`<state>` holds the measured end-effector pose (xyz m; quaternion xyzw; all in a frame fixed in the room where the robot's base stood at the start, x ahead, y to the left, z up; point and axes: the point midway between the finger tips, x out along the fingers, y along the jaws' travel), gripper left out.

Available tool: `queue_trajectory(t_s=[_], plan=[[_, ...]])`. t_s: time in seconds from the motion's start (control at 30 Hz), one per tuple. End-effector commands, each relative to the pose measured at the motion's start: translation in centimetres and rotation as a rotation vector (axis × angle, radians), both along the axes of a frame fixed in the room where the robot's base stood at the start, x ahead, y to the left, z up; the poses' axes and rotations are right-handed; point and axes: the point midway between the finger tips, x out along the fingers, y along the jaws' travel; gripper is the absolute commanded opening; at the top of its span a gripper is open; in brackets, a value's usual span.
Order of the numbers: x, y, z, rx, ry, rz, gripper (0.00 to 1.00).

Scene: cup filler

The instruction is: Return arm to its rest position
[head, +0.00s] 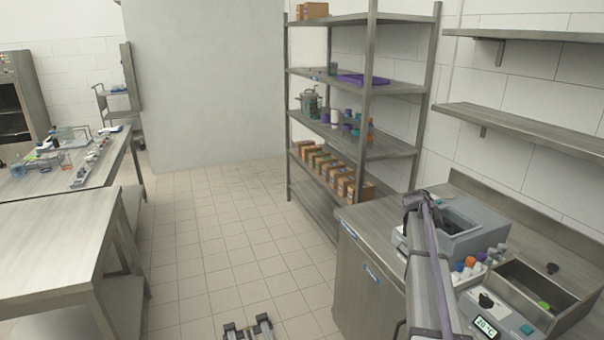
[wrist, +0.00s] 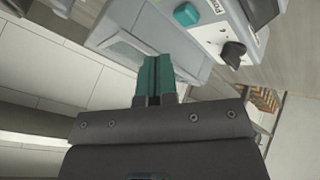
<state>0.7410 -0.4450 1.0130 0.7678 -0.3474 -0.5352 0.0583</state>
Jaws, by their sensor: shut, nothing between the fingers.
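My gripper (wrist: 155,82) shows in the wrist view with its two teal fingers together and nothing between them. It is tilted beside a white device panel (wrist: 212,36) with a teal button and a black knob. I cannot tell whether the fingers touch anything. In the head view my grey arm rises at the lower right in front of the counter (head: 355,225). The gripper itself cannot be made out there.
On the counter are a grey box-shaped machine (head: 463,235), several coloured-cap containers (head: 468,266) and a metal bath (head: 525,290) with a display. A shelf rack (head: 367,120) stands behind, wall shelves (head: 530,125) hang right, and tables (head: 60,240) stand left.

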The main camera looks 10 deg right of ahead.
Motion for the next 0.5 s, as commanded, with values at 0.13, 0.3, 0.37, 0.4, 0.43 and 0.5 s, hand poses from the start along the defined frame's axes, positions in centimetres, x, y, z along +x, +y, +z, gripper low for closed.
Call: queue_trajectory(t_s=[0.13, 0.3, 0.37, 0.4, 0.43, 0.5], plan=[[-8.0, 10.4, -2.0, 0.201, 0.082, 0.012, 0.00], [-16.5, 25.3, -3.4, 0.426, 0.192, 0.124, 0.00], [-19.8, 30.2, -3.6, 0.492, 0.233, 0.177, 0.00], [-22.0, 33.2, -3.7, 0.530, 0.258, 0.214, 0.00], [-23.5, 35.2, -3.7, 0.554, 0.277, 0.242, 0.00], [-26.5, 39.1, -3.7, 0.592, 0.308, 0.304, 0.00]])
